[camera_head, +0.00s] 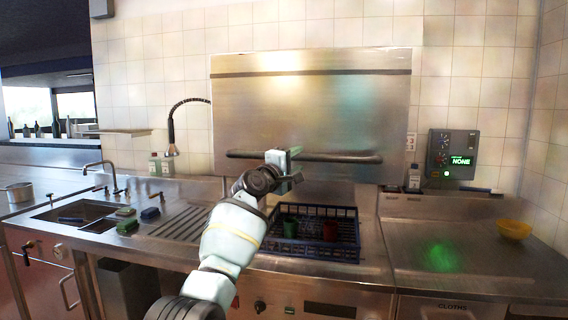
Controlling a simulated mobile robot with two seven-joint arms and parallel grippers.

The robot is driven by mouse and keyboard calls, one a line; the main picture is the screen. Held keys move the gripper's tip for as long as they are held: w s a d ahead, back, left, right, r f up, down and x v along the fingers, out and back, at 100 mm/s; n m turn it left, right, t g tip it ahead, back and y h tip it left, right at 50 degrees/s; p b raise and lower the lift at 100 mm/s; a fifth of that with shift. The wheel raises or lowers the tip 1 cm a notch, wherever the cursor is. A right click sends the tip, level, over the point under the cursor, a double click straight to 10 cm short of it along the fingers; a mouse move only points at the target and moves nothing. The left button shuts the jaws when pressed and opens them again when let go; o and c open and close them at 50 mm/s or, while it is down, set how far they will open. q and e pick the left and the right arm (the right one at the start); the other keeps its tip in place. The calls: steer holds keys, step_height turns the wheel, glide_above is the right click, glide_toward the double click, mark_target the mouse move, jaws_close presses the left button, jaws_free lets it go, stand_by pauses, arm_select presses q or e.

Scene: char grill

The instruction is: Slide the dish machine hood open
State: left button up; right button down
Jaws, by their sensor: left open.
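The dish machine hood (330,110) is a big stainless steel box against the tiled wall. It stands raised, with an open gap between its lower edge and the counter. Its dark horizontal handle bar (350,158) runs across the lower front. My left gripper (294,167) is open at the bar, left of its middle. Its fingers overlap the bar in the picture; I cannot tell whether they touch it. The gripper hides a short piece of the bar. My right gripper is not in view.
Below the hood is a blue dish rack (338,250) with a green cup (290,228) and a red cup (331,231). A sink (85,214) with taps is on the left. A yellow bowl (514,229) sits on the right counter, which is mostly clear. A control panel (453,154) hangs on the wall.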

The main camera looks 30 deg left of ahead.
arm_select(q)
steer(key=p+v, duration=0.1)
steer(key=v, duration=0.2)
steer(key=shift+s+a, duration=0.1)
steer(key=shift+s, duration=0.25)
steer(key=shift+s+a+f, duration=0.1)
steer(key=shift+s+f, duration=0.15)
steer(key=shift+s, duration=0.4)
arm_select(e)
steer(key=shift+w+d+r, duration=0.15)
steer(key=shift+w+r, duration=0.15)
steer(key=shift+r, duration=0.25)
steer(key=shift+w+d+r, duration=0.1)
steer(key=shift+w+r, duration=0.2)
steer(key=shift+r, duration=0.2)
